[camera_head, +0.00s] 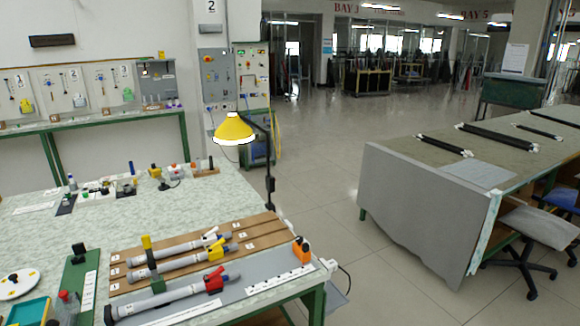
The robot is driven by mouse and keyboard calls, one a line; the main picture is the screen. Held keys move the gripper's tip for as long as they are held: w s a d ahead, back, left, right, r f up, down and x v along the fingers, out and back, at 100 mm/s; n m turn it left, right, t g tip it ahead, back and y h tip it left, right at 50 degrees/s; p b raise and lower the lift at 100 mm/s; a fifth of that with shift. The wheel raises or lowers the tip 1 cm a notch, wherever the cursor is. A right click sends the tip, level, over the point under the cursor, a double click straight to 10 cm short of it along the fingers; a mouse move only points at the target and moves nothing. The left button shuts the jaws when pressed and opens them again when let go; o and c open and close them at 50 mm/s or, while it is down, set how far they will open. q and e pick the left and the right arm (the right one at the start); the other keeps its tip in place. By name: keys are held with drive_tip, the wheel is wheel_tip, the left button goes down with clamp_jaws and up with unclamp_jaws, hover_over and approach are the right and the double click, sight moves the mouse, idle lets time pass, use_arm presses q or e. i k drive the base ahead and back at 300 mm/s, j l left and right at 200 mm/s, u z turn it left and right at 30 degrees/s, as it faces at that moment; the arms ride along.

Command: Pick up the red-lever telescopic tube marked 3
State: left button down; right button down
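A grey telescopic tube (170,299) with a red lever near its right end lies at the front of the near table, on a grey surface before the wooden boards. It has a dark left end with a small white label, too small to read surely. Behind it, a tube with a yellow lever (180,266) and a tube with a white lever (184,250) lie on the wooden boards (256,231). Neither of my grippers is in view.
An upright yellow-topped post (147,254) stands by the tubes' left part. An orange block (302,250) and a white power strip (279,279) are to the right. A yellow lamp (234,130) overhangs the far edge. The aisle (320,190) right of the table is clear.

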sight(216, 282)
drive_tip(key=i+l+u, duration=0.1)
drive_tip(key=u, duration=0.7)
